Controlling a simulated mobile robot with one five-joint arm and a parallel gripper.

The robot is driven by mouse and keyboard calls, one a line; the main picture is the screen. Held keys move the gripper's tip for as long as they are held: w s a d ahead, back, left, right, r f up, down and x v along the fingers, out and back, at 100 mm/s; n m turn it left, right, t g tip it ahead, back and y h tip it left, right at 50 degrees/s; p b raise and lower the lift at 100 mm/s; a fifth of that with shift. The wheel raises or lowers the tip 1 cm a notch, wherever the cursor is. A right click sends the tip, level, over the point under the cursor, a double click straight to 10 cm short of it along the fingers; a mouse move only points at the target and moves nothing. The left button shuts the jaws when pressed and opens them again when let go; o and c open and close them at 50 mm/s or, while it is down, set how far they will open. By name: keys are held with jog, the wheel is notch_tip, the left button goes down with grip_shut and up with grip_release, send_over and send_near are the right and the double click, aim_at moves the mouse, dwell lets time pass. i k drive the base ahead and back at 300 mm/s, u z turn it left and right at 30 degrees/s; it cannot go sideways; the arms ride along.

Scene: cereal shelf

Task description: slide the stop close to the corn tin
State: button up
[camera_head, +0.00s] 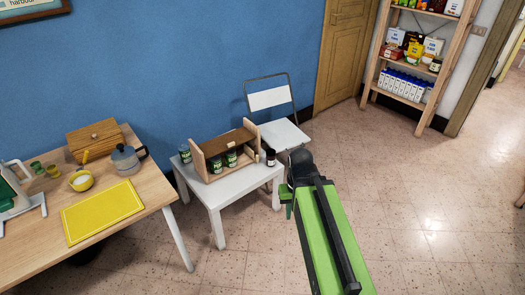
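A small wooden rack (198,163) stands on a white table. The labels are too small to read, so I cannot tell which is the corn tin. A small pale piece (256,156) near the rack's right end may be the stop; a gap separates it from the tins inside. My green arm reaches up from the bottom right. My gripper (287,202) is at its far end, right of the table; its fingers are not clear.
A dark jar (270,157) stands right of the rack. A folding chair (283,134) is behind the table. A wooden table (150,190) with a yellow mat (102,211) and pot (127,160) is at left. Open floor (430,210) lies right.

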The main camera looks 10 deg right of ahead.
aim_at(248, 150)
jog(key=u, duration=0.15)
jog(key=i, duration=0.9)
jog(key=u, duration=0.65)
jog(key=i, duration=0.55)
jog(key=u, duration=0.45)
